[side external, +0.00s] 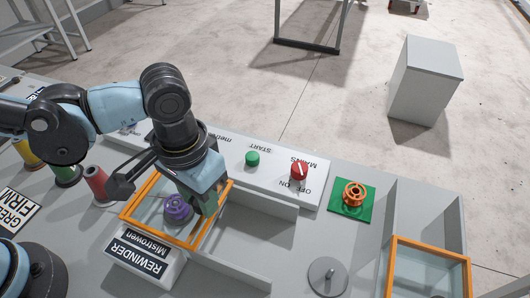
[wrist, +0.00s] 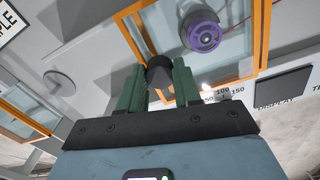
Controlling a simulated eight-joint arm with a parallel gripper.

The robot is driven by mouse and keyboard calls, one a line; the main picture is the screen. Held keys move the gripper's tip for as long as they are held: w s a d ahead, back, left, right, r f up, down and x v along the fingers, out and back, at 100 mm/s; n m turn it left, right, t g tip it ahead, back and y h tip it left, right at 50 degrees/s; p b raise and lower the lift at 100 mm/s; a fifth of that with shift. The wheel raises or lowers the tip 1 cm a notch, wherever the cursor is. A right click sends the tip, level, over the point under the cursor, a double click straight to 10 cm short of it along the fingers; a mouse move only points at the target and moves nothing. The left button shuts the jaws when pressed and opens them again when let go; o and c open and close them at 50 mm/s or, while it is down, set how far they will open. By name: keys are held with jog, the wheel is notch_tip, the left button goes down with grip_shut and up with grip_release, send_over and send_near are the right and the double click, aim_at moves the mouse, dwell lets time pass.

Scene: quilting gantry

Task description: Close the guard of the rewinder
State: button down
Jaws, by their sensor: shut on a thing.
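The guard (side external: 152,187) of the rewinder is a clear panel in an orange frame, at the left end of a grey walled housing. A purple spool (side external: 177,208) shows within its outline; it also shows in the wrist view (wrist: 203,34). The label "REWINDER" (side external: 143,256) stands in front. My gripper (side external: 208,205) is at the guard's right side. In the wrist view, my green fingers (wrist: 158,90) are shut on a black knob (wrist: 159,66) by the orange frame (wrist: 262,35). The fingers hide part of the knob. I cannot tell whether the guard is fully shut.
Behind the housing is a white panel with a green START button (side external: 252,158) and a red MAINS switch (side external: 299,171). An orange spool (side external: 354,193) on a green plate, a grey disc (side external: 328,277) and another orange-framed cover (side external: 430,246) lie right. Coloured thread spools (side external: 95,182) stand left.

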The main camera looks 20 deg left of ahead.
jog(key=shift+a, duration=1.1)
jog(key=c, duration=0.8)
grip_release()
jog(key=shift+d+r, duration=0.1)
jog(key=shift+r, duration=0.55)
notch_tip(320, 180, up, 11)
jog(key=shift+f, duration=0.1)
